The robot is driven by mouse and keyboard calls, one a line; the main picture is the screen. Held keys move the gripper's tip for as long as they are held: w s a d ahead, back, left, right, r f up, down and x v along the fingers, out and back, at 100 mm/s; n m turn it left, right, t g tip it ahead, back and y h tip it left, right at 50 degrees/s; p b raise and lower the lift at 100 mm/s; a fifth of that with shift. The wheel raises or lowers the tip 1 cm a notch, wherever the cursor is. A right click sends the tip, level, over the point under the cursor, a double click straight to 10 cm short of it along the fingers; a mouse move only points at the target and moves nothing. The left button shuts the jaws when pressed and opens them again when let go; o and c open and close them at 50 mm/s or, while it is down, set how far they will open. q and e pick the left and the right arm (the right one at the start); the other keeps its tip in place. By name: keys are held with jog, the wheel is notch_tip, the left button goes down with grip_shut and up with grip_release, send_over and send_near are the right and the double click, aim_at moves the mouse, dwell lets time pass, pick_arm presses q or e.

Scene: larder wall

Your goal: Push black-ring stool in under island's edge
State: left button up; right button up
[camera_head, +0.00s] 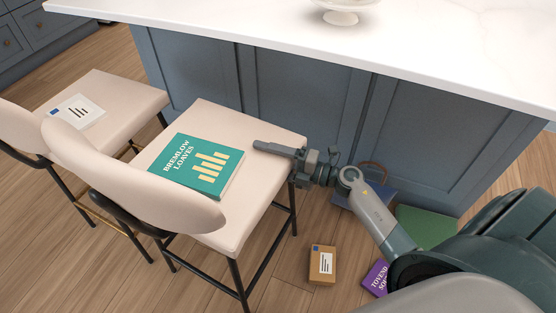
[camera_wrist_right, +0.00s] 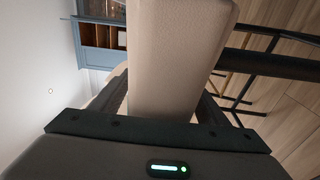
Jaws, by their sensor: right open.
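The black-ring stool (camera_head: 262,182) is the nearer one, with a cream padded seat, low back, black legs and black foot bars. It stands at the island (camera_head: 300,90), its seat's front edge close to the blue panels. A teal book (camera_head: 205,163) lies on the seat. My right gripper (camera_head: 258,147) is open at the seat's right front corner, one finger lying over the seat top. In the right wrist view the cream seat edge (camera_wrist_right: 178,55) lies between its fingers; I cannot tell if they touch it. My left gripper is out of view.
A second cream stool (camera_head: 125,92) with a brass foot bar and a white packet (camera_head: 77,112) stands at left. On the floor near my right arm lie a brown box (camera_head: 322,264), a purple packet (camera_head: 375,278), a blue item (camera_head: 378,196) and a green item (camera_head: 425,225).

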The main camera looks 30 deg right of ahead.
jog(key=shift+w+a, duration=0.25)
jog(key=shift+w, duration=0.05)
grip_shut()
dwell(0.4)
